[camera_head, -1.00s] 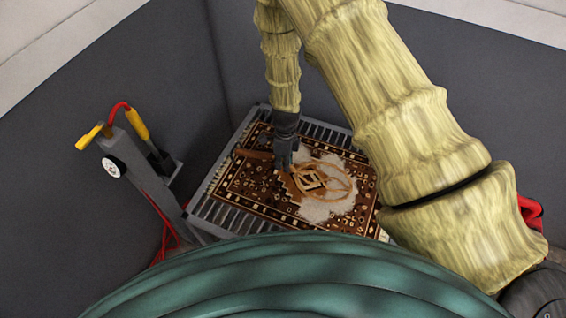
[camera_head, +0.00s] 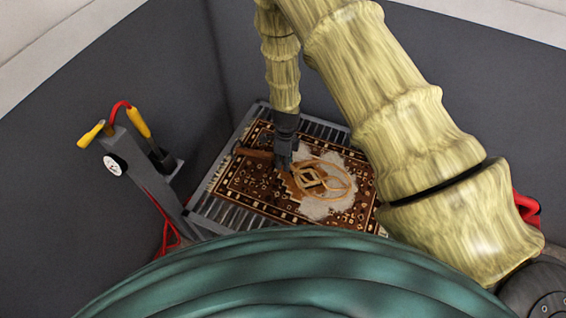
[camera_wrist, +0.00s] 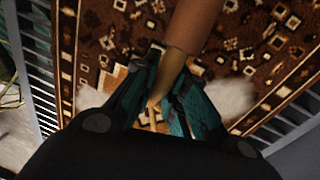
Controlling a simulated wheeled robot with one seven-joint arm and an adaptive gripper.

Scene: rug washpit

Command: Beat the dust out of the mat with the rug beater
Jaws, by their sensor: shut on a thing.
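The mat (camera_head: 237,186), brown with a cream pattern, lies flat on a slatted grey rack; it also fills much of the wrist view (camera_wrist: 240,50). A pale grey dust patch (camera_head: 316,209) covers its middle and right part. The rug beater has a looped tan head (camera_head: 335,171) over the dust patch and a brown handle (camera_wrist: 193,25). My gripper (camera_head: 284,160) is shut on the handle, low over the mat; it shows in the wrist view (camera_wrist: 165,95). Whether the beater head touches the mat I cannot tell.
The slatted rack (camera_head: 209,212) stands in a corner between dark grey walls. A grey post (camera_head: 150,175) with a gauge and a yellow-and-red handled tool (camera_head: 120,112) stands at left. A red object (camera_head: 527,207) shows at right, partly behind my arm.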

